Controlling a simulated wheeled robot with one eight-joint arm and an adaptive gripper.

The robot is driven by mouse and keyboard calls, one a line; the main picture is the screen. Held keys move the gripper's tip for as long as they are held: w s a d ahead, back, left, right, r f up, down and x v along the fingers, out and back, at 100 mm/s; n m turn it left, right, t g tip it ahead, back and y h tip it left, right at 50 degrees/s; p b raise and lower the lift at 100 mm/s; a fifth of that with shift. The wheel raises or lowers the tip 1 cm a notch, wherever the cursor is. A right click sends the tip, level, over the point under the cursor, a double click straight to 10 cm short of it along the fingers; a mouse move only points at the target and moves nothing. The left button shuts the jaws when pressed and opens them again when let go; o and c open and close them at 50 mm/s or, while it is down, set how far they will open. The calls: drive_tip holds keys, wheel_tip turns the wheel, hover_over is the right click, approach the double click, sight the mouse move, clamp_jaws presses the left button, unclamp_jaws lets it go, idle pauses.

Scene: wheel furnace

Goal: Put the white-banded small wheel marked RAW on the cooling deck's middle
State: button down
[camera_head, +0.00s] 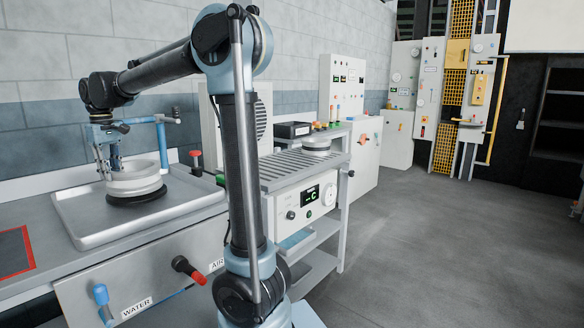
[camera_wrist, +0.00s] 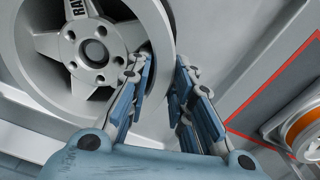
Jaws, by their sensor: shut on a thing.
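A pale grey wheel (camera_head: 136,180) sits at a black round pad (camera_head: 137,197) in a metal tray; I cannot tell whether it touches the pad. In the wrist view the spoked wheel (camera_wrist: 60,95) has RAW on a spoke; its band colour is not clear. My gripper (camera_head: 108,168) is at the wheel's left side. In the wrist view my gripper (camera_wrist: 165,72) is shut on the rim, fingers on both sides of its wall. The slatted deck, apparently the cooling deck (camera_head: 285,172), is right of my arm. A pale round piece (camera_head: 317,145) is on its far right part.
The metal tray (camera_head: 75,222) has raised edges. A blue pipe (camera_head: 162,145) stands beside the wheel. A red-edged dark panel (camera_head: 14,252) is at left. An orange-banded wheel (camera_wrist: 306,130) shows in the wrist view. The floor (camera_head: 420,240) at right is clear.

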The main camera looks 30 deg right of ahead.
drive_tip(key=shift+r, duration=2.8)
drive_tip(key=shift+s, duration=0.1)
